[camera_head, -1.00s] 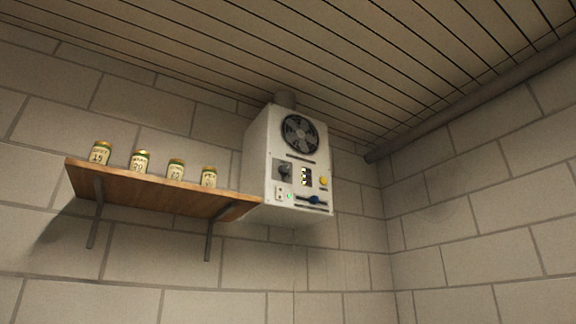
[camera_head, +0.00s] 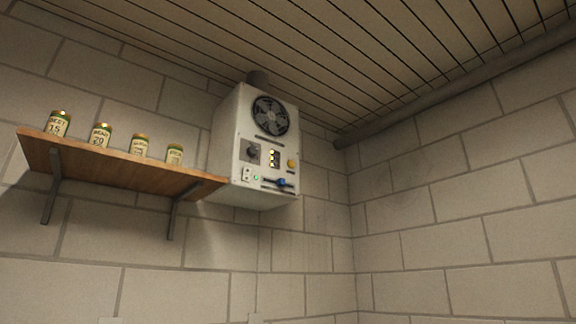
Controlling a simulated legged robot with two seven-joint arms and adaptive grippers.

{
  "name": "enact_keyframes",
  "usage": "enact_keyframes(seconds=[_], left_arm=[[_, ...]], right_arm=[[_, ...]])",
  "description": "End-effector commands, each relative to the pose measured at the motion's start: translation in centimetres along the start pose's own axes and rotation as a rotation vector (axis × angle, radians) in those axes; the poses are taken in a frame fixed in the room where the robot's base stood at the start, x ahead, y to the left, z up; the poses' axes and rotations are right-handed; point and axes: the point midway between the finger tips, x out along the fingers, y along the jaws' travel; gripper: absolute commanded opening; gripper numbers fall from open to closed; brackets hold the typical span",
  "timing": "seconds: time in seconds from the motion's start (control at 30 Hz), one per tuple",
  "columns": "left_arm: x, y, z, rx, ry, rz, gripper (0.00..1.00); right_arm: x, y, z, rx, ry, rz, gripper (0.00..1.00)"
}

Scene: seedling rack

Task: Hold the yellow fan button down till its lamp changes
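A white fan box (camera_head: 230,135) hangs high on the block wall, with a dark round fan (camera_head: 270,116) at the top of its front. The yellow button (camera_head: 292,163) is a small round knob on the right side of the front panel. Left of it are a small display or lamp strip with pale yellow marks (camera_head: 273,159) and a dark knob (camera_head: 252,152). A small green light (camera_head: 256,178) glows low on the panel. A slider with a blue handle (camera_head: 282,183) is at the lower right. Neither gripper is in view.
A wooden shelf (camera_head: 120,176) on dark brackets reaches to the box's left side. Several labelled cans stand on it, one being the leftmost can (camera_head: 58,123). A pipe (camera_head: 440,100) runs along the ceiling edge at right. The wall below the box is bare.

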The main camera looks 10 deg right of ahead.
Motion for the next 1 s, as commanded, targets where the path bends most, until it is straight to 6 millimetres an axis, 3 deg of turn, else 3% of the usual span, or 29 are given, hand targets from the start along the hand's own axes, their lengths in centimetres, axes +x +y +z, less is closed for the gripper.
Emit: enact_keyframes(seconds=[0.43, 0.47, 0.57, 1.0], left_arm=[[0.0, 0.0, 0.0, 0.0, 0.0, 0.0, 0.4], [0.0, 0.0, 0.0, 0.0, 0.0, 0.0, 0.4], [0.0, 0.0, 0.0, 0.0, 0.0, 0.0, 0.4], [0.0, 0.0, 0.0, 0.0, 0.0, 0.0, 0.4]], right_arm=[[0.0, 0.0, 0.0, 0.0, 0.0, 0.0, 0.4], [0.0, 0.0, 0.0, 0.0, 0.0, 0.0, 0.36], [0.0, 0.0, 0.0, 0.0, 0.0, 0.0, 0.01], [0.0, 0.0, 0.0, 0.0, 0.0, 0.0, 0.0]])
